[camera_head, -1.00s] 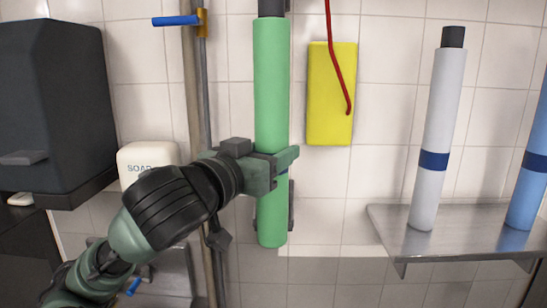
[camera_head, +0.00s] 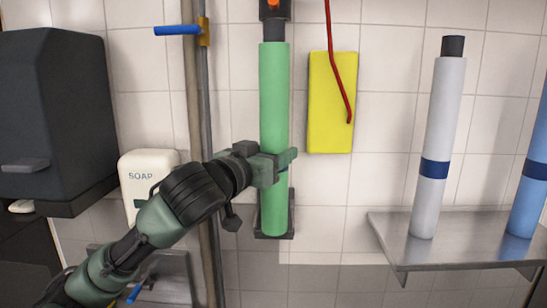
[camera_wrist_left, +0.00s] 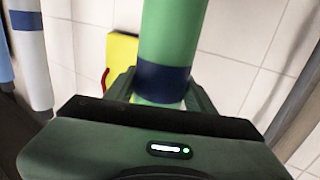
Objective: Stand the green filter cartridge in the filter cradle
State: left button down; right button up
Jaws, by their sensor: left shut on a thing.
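The green filter cartridge (camera_head: 273,100) stands upright in front of the tiled wall, with a dark cap on top and a dark blue band partly behind the fingers. My left gripper (camera_head: 284,168) is shut around it below mid-height. The dark filter cradle (camera_head: 289,215) is on the wall behind the cartridge's lower end. The cartridge's foot overlaps the cradle's base; I cannot tell whether it touches. My right gripper is not in view.
A dark fitting with an orange part (camera_head: 274,9) is above the cartridge. A yellow panel (camera_head: 331,105) and red hose (camera_head: 338,70) are right of it. Pipes (camera_head: 206,110) and a soap dispenser (camera_head: 147,175) are left. A steel shelf (camera_head: 450,256) holds white (camera_head: 437,140) and blue (camera_head: 533,180) cartridges.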

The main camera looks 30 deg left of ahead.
aim_at(275, 151)
pick_arm(q)
jog(key=shift+w+a+f, duration=0.2)
jog(key=shift+w+a, duration=0.25)
jog(key=shift+w, duration=0.25)
jog(key=shift+w+a+f, duration=0.15)
jog(key=shift+w+a, duration=0.25)
jog(key=shift+w, duration=0.25)
jog(key=shift+w+a+f, duration=0.2)
jog(key=shift+w+a, duration=0.25)
jog(key=shift+w, duration=0.25)
jog(key=shift+c, duration=2.3)
grip_release()
jog(key=s+b, duration=0.4)
jog(key=s, duration=0.4)
jog(key=shift+d, duration=0.4)
jog(key=shift+f, duration=0.1)
